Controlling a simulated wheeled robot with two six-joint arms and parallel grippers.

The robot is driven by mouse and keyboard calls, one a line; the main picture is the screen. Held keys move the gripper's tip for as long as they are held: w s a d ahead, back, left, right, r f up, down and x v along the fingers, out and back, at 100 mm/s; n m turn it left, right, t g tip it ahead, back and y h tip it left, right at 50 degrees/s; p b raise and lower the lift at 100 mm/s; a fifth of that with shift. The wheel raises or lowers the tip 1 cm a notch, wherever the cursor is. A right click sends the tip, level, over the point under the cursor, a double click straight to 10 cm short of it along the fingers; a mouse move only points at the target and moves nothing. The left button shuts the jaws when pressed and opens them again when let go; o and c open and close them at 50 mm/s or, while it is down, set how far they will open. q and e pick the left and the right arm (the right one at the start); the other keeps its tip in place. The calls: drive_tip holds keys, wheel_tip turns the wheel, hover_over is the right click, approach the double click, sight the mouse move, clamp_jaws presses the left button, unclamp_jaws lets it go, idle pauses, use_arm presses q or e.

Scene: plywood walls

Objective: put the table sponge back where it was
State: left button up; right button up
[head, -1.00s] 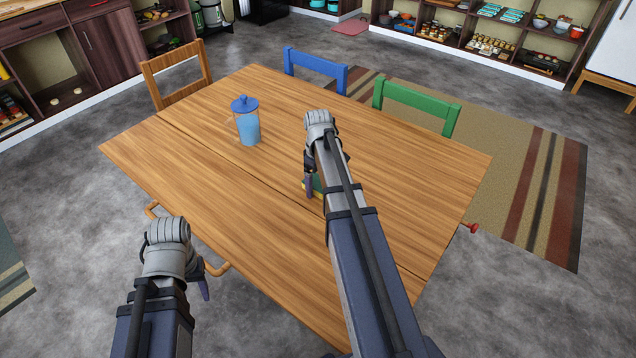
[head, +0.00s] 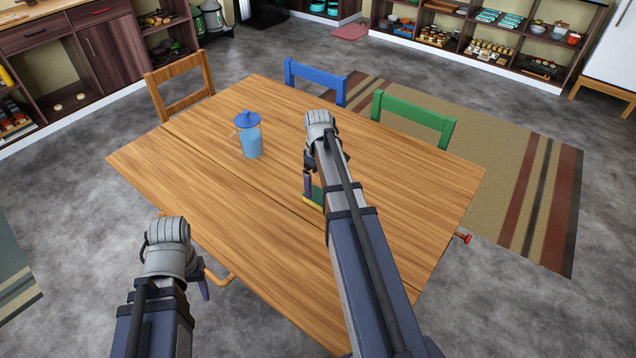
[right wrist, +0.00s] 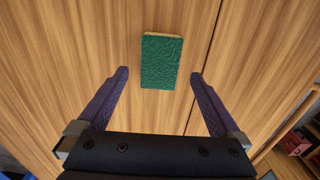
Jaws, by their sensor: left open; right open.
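The table sponge, green with a yellow layer, lies on the wooden table (head: 215,185). In the head view the sponge (head: 314,199) is partly hidden behind my right gripper (head: 309,186) and arm. In the right wrist view the green face of the sponge (right wrist: 160,62) shows whole, in line with the gap between the open purple fingers of my right gripper (right wrist: 160,76). The fingers do not touch it; I cannot tell the height between them. My left gripper (head: 204,289) is open, off the table's near left edge, with only part of a finger showing.
A blue-lidded pitcher (head: 250,138) stands on the table left of my right arm. Wooden (head: 180,82), blue (head: 315,80) and green (head: 412,118) chairs stand around the table. The tabletop between pitcher and sponge is clear. Shelves line the back walls.

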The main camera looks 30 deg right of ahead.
sight(317, 196)
wheel_tip(317, 196, up, 6)
drive_tip(key=p, duration=0.5)
drive_tip(key=shift+r, duration=0.25)
drive_tip(key=s+a, duration=0.5)
drive_tip(key=a, duration=0.5)
drive_tip(key=s+a, duration=0.6)
drive_tip(key=a, duration=0.4)
drive_tip(key=s+a+h, duration=0.1)
drive_tip(key=s+a, duration=0.4)
drive_tip(key=a, duration=0.5)
drive_tip(key=shift+s+a+m, duration=0.25)
drive_tip(key=shift+m, duration=0.15)
